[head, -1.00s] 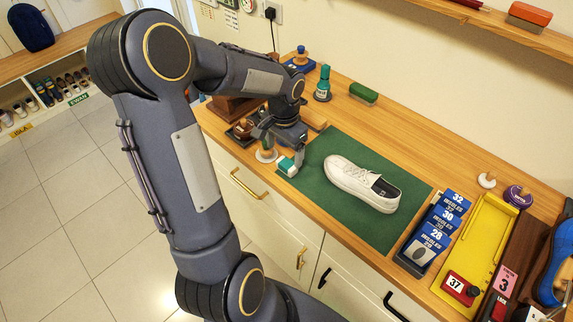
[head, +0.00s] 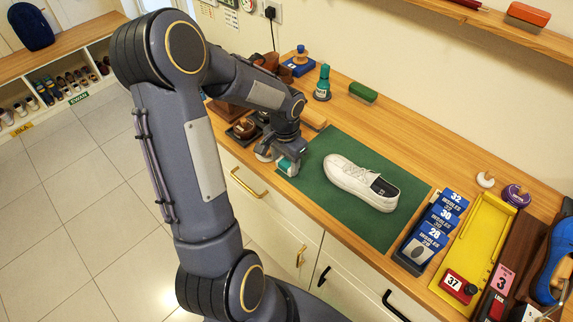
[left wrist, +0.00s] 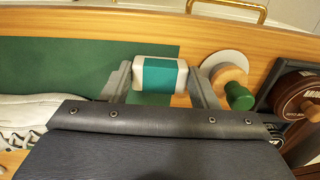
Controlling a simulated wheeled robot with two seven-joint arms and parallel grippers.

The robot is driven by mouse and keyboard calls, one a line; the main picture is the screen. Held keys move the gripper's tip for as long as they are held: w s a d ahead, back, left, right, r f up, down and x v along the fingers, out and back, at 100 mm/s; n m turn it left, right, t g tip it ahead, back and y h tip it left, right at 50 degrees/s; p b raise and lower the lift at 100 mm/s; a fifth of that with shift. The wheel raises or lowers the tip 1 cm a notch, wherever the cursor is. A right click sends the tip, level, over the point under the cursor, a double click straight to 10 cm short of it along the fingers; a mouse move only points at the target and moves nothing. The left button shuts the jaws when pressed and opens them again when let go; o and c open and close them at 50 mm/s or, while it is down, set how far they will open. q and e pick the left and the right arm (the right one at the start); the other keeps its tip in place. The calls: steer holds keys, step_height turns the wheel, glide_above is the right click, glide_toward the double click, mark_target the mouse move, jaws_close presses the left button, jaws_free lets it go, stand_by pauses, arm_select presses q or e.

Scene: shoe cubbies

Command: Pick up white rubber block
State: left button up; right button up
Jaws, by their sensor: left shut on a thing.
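The white rubber block (left wrist: 158,75) with a teal band around its middle is between the two fingers of my left gripper (left wrist: 160,82) in the left wrist view. The fingers touch its two ends. In the head view, the block (head: 287,167) shows under my left gripper (head: 282,155), at the left front corner of the green mat (head: 325,218). I cannot tell whether it is clear of the surface. My right gripper is not in view.
A white shoe (head: 361,182) lies on the mat. A white disc with a green-topped wooden knob (left wrist: 238,95) stands close beside the gripper. Blue insole boxes (head: 428,240) and a yellow tray (head: 478,238) are to the right. The counter's front edge is close by.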

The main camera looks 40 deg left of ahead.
mark_target(286, 163)
arm_select(q)
steer(key=shift+r, duration=0.45)
step_height(286, 163, up, 2)
steer(key=shift+w+r, duration=0.1)
steer(key=shift+r, duration=0.1)
steer(key=s+d+r, duration=0.2)
steer(key=d+r, duration=0.1)
steer(key=d, duration=0.1)
steer(key=s+d+r+b, duration=0.1)
steer(key=s+d+r, duration=0.1)
steer(key=d+r, duration=0.1)
steer(key=s+d+r+b, duration=0.1)
steer(key=s+d+r, duration=0.1)
steer(key=d, duration=0.3)
steer(key=shift+s+d+r, duration=0.1)
steer(key=shift+s+r, duration=0.1)
steer(key=shift+r, duration=0.25)
steer(key=shift+s+d+r, duration=0.1)
steer(key=shift+s+r, duration=0.1)
steer(key=shift+r, duration=0.2)
steer(key=o, duration=0.4)
steer(key=shift+c, duration=1.5)
